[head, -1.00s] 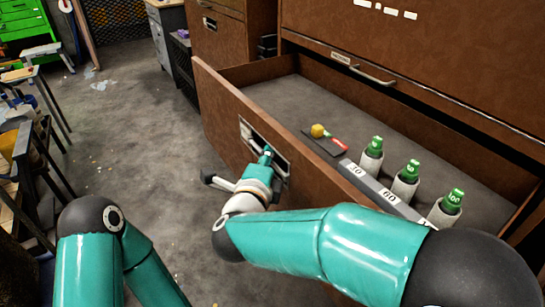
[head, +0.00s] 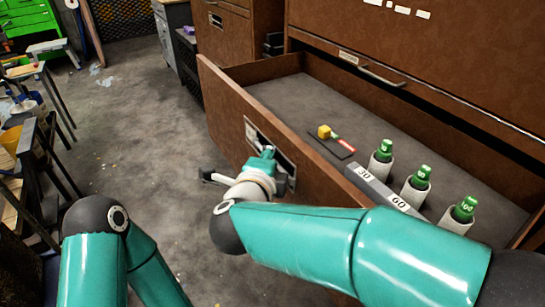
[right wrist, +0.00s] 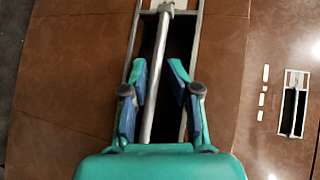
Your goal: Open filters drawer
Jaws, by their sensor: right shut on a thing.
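A large brown drawer (head: 222,100) stands pulled well out of the brown cabinet (head: 440,60) in the head view. Its recessed handle (head: 284,166) is on the front panel. My right gripper (head: 266,160) is at this handle. In the right wrist view, the grey handle bar (right wrist: 158,85) runs between the blue fingers of my right gripper (right wrist: 160,80), which is shut on it. Inside the drawer stand several white-and-green cylinders (head: 415,188) beside a grey strip marked 30 and 60 (head: 382,188). My left arm shows at the lower left, but its gripper is out of view.
A closed drawer with a handle (head: 383,76) is above. Workbenches and stands (head: 35,125) line the left side. The grey floor (head: 140,150) between them and the drawer is mostly clear.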

